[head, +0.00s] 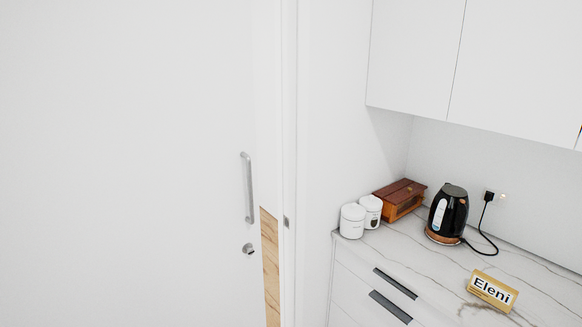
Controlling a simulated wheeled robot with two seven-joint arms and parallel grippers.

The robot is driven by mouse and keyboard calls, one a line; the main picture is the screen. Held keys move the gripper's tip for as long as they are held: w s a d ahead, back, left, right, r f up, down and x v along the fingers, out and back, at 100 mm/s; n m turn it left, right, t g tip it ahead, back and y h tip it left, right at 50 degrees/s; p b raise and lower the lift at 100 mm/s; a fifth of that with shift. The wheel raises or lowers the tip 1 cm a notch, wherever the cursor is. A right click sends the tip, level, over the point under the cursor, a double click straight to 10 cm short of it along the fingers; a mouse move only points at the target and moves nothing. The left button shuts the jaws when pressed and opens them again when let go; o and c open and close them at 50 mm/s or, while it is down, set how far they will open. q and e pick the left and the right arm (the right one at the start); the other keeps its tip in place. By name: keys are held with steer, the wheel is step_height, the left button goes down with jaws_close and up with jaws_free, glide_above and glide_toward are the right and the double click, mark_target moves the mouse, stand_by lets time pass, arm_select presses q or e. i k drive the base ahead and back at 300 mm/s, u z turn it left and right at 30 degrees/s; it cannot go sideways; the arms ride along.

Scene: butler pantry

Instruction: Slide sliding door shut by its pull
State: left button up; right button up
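The white sliding door (130,160) fills the left of the head view. Its pull is a vertical grey metal bar (248,188) near the door's right edge, with a small round lock (249,250) below it. A narrow gap (270,265) showing wood-coloured surface is visible between the door's edge and the white door frame (289,150). A small metal strike (286,222) sits on the frame. Neither of my grippers is in view.
White cupboards (415,55) hang above. No object shows in front of the pull.

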mark_target(129, 192)
steer(key=z, duration=0.35)
steer(key=i, duration=0.9)
steer(key=u, duration=0.05)
